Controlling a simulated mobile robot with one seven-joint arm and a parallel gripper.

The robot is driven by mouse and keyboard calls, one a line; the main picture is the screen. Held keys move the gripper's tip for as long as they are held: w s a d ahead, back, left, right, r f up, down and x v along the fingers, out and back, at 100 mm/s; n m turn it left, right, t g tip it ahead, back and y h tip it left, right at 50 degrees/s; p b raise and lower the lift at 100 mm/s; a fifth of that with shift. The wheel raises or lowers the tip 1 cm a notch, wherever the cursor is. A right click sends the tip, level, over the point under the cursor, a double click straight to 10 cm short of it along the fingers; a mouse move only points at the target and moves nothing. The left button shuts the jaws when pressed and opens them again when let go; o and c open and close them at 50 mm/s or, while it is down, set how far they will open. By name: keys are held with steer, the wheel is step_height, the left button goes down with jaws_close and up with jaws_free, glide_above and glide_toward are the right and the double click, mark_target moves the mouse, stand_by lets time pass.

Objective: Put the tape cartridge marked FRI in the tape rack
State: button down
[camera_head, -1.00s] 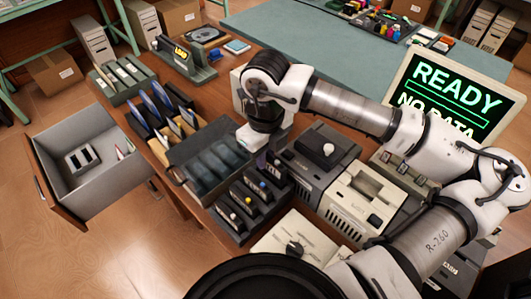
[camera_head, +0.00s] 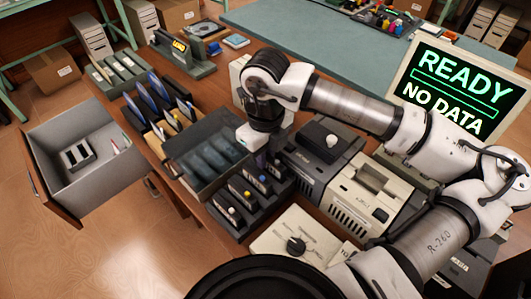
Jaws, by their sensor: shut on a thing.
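My gripper (camera_head: 254,138) points down in the middle of the head view, at the back end of a black stepped rack (camera_head: 226,230). It is shut on what looks like a tape cartridge, mostly hidden below the white fingers, with only a dark sliver showing. The black rack looks like the tape rack and holds several dark cartridges (camera_head: 247,194) with coloured round knobs and small pale labels. I cannot read FRI on any label. I cannot tell whether the held cartridge touches the rack.
A dark open bin (camera_head: 208,143) is left of the gripper. Beyond it stand files (camera_head: 158,98). An open drawer (camera_head: 97,185) juts out at left. A grey machine (camera_head: 308,170) and a beige machine (camera_head: 362,198) stand close at right. The screen (camera_head: 455,85) reads READY, NO DATA.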

steer(key=c, duration=1.3)
jaws_free()
steer(key=shift+r+p, duration=1.75)
steer(key=shift+r, duration=2.3)
